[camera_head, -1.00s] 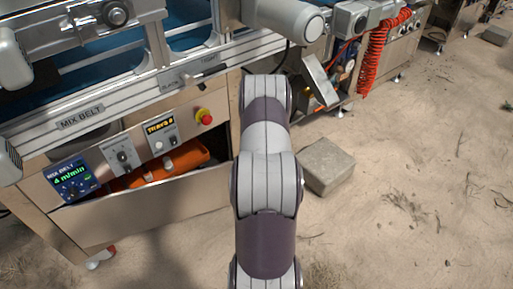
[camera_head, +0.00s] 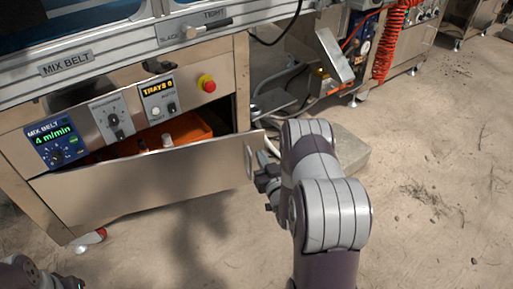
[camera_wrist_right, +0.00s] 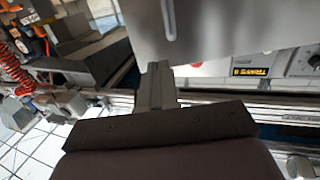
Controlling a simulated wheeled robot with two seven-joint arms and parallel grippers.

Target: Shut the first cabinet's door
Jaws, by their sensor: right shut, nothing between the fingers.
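The cabinet door (camera_head: 165,180) is a plain metal panel, standing ajar below the control panel in the head view. Its right edge stands out from the cabinet (camera_head: 243,85), and the gap above it shows an orange interior. A door handle (camera_head: 249,166) is near that edge and also shows in the wrist view (camera_wrist_right: 168,20). My right gripper (camera_head: 262,185) is shut and empty, close beside the door's right edge. In the wrist view its fingers (camera_wrist_right: 157,78) are just by the panel (camera_wrist_right: 225,25); I cannot tell if they touch. My left gripper's fingers do not show.
The control panel carries a red emergency button (camera_head: 208,84), a mix belt display (camera_head: 50,142) and knobs. A concrete block (camera_head: 350,150) lies on the sand behind my right arm. A metal frame and red coiled hose (camera_head: 383,50) stand farther back. Sandy ground at right is open.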

